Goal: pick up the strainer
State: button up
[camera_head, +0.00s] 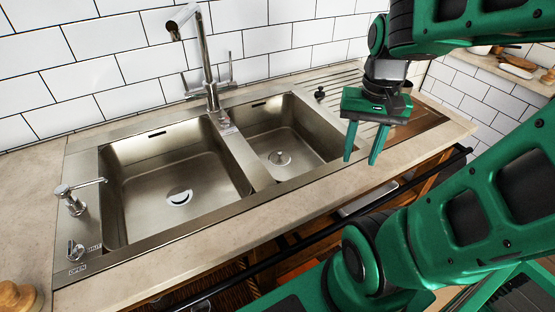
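My gripper (360,160) is green and points down over the right side of the sink unit, near the front edge of the worktop. Its two fingers are apart with nothing visible between them. I cannot tell for sure which thing is the strainer. A small dark knob-like piece (320,94) sits at the left of the ridged drainboard (345,80), behind and left of my gripper. My gripper and arm hide part of the drainboard.
The larger left basin (180,165) looks empty. A tall faucet (208,70) rises behind the basins. A soap dispenser (72,199) stands at the left. A dark rail (300,243) runs along the worktop's front. A shelf (515,72) with items is at the upper right.

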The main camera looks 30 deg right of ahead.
jog(key=w+d+f+m, duration=0.1)
jog(key=w+f+m, duration=0.15)
jog(key=w, duration=0.55)
jog(key=w+d+f+m, duration=0.1)
jog(key=w+m, duration=0.3)
jog(key=w, duration=0.4)
jog(key=m+t+y, duration=0.1)
jog(key=m+y, duration=0.2)
jog(key=m, duration=0.5)
send_near(280, 157)
jog(key=x, duration=0.7)
jog(key=shift+w, duration=0.3)
jog(key=shift+r, duration=0.1)
grip_shut()
